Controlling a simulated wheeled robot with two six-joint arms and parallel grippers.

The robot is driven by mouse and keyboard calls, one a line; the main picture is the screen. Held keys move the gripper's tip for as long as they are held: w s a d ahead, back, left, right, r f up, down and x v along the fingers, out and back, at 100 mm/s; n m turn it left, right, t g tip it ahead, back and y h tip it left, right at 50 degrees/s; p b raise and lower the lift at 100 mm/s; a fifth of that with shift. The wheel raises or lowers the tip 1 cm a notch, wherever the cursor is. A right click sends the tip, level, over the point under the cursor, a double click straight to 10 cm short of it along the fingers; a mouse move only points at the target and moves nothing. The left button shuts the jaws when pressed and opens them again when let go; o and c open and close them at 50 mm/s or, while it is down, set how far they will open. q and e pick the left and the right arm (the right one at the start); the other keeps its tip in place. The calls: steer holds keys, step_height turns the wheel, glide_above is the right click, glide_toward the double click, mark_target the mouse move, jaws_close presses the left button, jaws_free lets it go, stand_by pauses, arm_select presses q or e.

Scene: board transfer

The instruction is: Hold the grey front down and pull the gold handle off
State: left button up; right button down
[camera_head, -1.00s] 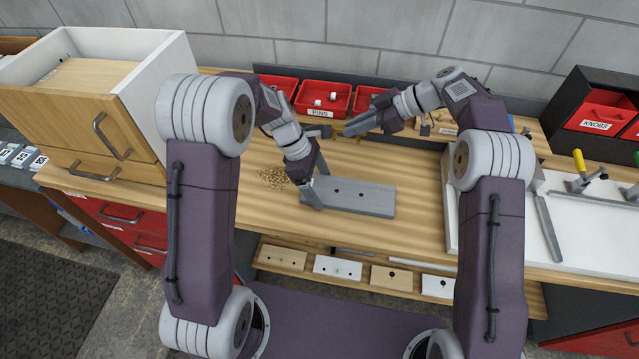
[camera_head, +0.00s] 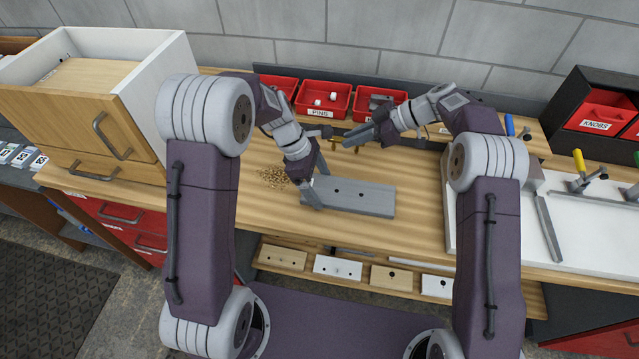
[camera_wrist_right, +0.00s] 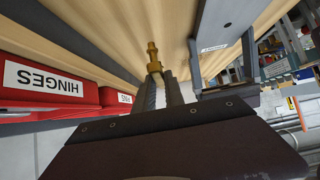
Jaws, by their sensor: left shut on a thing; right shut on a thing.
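The grey front (camera_head: 375,200) lies flat on the wooden bench, with two dark holes in its bare upper face. My left gripper (camera_head: 316,190) is shut on its left end. My right gripper (camera_head: 352,138) is shut on the gold handle (camera_head: 346,144), clear of the front and behind it, near the bench's rear shelf. In the right wrist view the gold handle (camera_wrist_right: 153,58) sticks out beyond the fingertips of my right gripper (camera_wrist_right: 160,88). The fingers hide part of the handle.
Red bins (camera_head: 323,99) stand along the back, one labelled PINS. A wooden drawer cabinet (camera_head: 75,120) is at left. A white fixture board with a yellow-handled clamp (camera_head: 580,165) is at right. A pile of small tan bits (camera_head: 272,178) lies left of the front. The bench's front strip is clear.

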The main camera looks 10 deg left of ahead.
steer(key=shift+f, duration=1.95)
steer(key=c, duration=1.3)
jaws_free()
steer(key=shift+c, duration=0.2)
steer(key=v, duration=1.2)
arm_select(q)
steer(key=o, duration=1.5)
